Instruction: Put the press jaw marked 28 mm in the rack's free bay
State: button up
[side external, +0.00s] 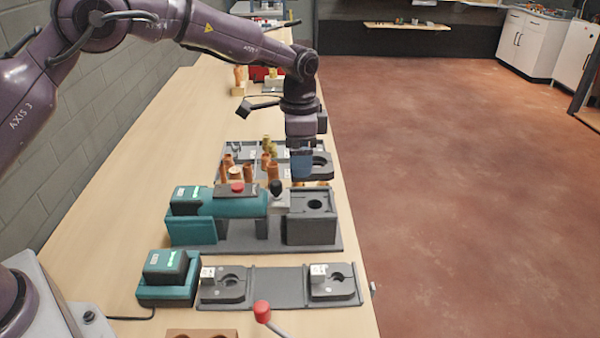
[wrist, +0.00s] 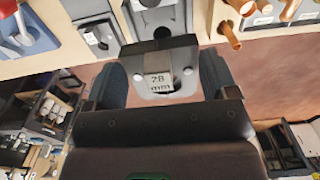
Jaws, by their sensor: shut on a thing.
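My gripper (side external: 302,160) is shut on a dark press jaw (side external: 320,168), above the bench by the tray of copper fittings. In the wrist view the held jaw (wrist: 155,52) sits between the two fingers, and its white label reads 28 mm, slightly blurred. The grey rack (side external: 280,287) lies at the front of the bench, well apart from my gripper. One jaw (side external: 223,284) sits in its left bay and another (side external: 332,281) in its right bay, both with white labels too small to read. The middle bay is empty.
A teal press tool (side external: 235,205) with a red button and a grey block (side external: 312,215) stands between my gripper and the rack. A teal charger (side external: 168,277) is left of the rack. A red-knobbed lever (side external: 262,312) rises in front. Copper fittings (side external: 235,172) stand upright nearby.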

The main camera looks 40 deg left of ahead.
jog(key=shift+r, duration=0.8)
jog(key=shift+d, duration=0.1)
jog(key=shift+d+r, duration=0.2)
jog(key=shift+r, duration=0.1)
jog(key=shift+s+d+r+m, duration=0.3)
jog(key=shift+s+d+r, duration=0.8)
jog(key=shift+d, duration=0.05)
jog(key=s+d+f, duration=0.1)
jog(key=s+f, duration=0.1)
jog(key=s, duration=0.4)
jog(key=s+d+f, duration=0.1)
jog(key=s+f, duration=0.2)
jog(key=s, duration=0.4)
jog(key=shift+d, duration=0.35)
jog(key=shift+f, duration=0.15)
